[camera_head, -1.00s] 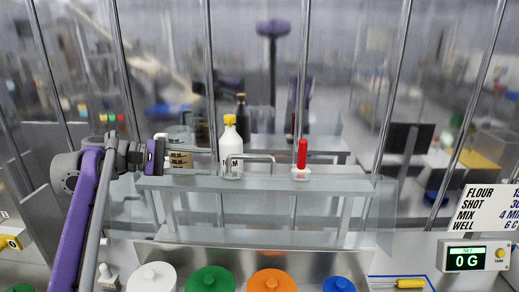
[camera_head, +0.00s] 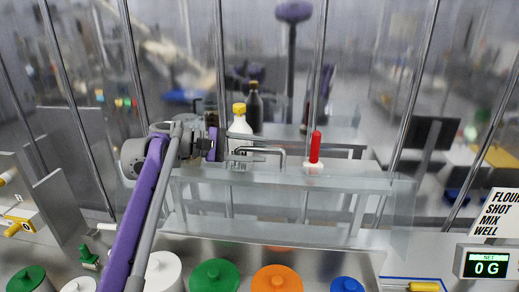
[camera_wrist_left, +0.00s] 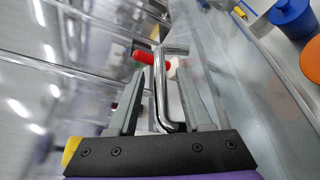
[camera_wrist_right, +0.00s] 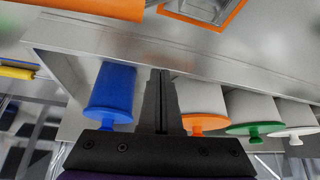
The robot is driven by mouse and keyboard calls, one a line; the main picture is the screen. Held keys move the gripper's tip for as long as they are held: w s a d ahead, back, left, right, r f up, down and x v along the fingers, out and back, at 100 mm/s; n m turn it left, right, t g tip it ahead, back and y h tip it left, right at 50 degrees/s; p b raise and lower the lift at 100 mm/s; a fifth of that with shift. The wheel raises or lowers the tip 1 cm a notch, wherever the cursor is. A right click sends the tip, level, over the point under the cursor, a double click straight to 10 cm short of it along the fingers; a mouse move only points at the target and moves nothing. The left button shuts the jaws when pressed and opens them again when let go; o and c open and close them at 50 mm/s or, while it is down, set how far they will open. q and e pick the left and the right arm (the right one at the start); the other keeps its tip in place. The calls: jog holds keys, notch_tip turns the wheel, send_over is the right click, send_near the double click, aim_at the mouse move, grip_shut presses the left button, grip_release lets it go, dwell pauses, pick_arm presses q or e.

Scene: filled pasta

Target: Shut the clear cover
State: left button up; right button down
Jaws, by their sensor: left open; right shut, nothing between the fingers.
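The clear cover (camera_head: 385,205) is a see-through panel in front of the shelf in the head view; its exact tilt is hard to tell. Its bent metal bar handle (camera_head: 268,150) stands out near the cover's upper edge. My left gripper (camera_head: 240,153) is at the handle's left side. In the left wrist view the handle (camera_wrist_left: 160,90) runs between the two open fingers of my left gripper (camera_wrist_left: 160,72), with gaps visible on both sides. My right gripper (camera_wrist_right: 160,75) is shut and empty in the right wrist view, above the row of lidded containers; it is not in the head view.
A white bottle with a yellow cap (camera_head: 239,122), a dark bottle (camera_head: 254,108) and a red-topped bottle (camera_head: 314,148) stand behind the handle. Containers with green (camera_head: 214,274), orange (camera_head: 276,279) and blue (camera_head: 346,284) lids line the front. A scale display (camera_head: 486,264) is at right.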

pick_arm(q)
jog(key=shift+d+f, duration=0.1)
jog(key=shift+d, duration=0.5)
grip_shut()
dwell(1.1)
